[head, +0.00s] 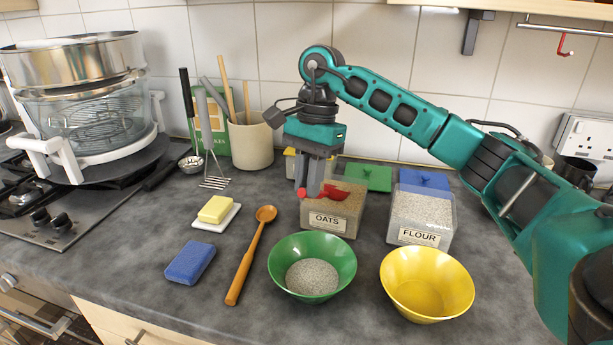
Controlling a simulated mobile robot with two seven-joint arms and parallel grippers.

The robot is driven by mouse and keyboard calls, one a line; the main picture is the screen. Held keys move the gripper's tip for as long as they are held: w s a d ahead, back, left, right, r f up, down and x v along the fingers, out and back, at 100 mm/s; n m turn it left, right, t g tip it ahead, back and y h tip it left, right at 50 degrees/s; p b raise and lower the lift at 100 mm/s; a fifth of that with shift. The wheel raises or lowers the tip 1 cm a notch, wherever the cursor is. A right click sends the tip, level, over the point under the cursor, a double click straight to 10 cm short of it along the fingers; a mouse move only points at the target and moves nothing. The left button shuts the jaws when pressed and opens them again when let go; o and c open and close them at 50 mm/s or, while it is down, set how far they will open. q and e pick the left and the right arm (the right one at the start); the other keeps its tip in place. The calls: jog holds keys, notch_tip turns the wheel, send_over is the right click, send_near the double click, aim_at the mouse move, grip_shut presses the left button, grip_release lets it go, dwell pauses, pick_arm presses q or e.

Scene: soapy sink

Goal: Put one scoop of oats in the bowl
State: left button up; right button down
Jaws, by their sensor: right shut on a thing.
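A clear container labelled OATS (345,228) stands open near the middle of the counter with tan contents. My right gripper (313,188) points down over it, shut on a red scoop (335,192). The scoop is at the container's top, by the oats; whether it holds oats I cannot tell. A green bowl (312,247) in front of it holds a pale speckled heap. A yellow bowl (427,290) to its right looks empty. My left gripper is not in view.
An open FLOUR container (420,215) stands right of the oats. Green (367,177) and blue (425,181) lids lie behind. A wooden spoon (247,262), blue sponge (190,263) and butter dish (216,217) lie left. A utensil crock (251,145) stands behind.

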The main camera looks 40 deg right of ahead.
jog(key=f+b, duration=0.1)
jog(key=d+f+b, duration=0.1)
jog(key=f, duration=0.1)
jog(key=shift+w+f, duration=0.1)
jog(key=shift+f, duration=0.1)
jog(key=shift+d+r, duration=0.2)
jog(key=r+p, duration=0.2)
jog(key=r, duration=0.1)
jog(key=r+p, duration=0.3)
jog(key=shift+a+r, duration=0.2)
jog(key=shift+r, duration=0.1)
jog(key=a+h, duration=0.1)
jog(key=a+t+h, duration=0.1)
jog(key=h, duration=0.1)
jog(key=shift+s+a+f+p, duration=0.1)
jog(key=shift+s+a+p, duration=0.25)
jog(key=shift+p, duration=0.05)
jog(key=shift+s+a+h, duration=0.1)
jog(key=shift+a+h, duration=0.3)
jog(key=shift+h, duration=0.5)
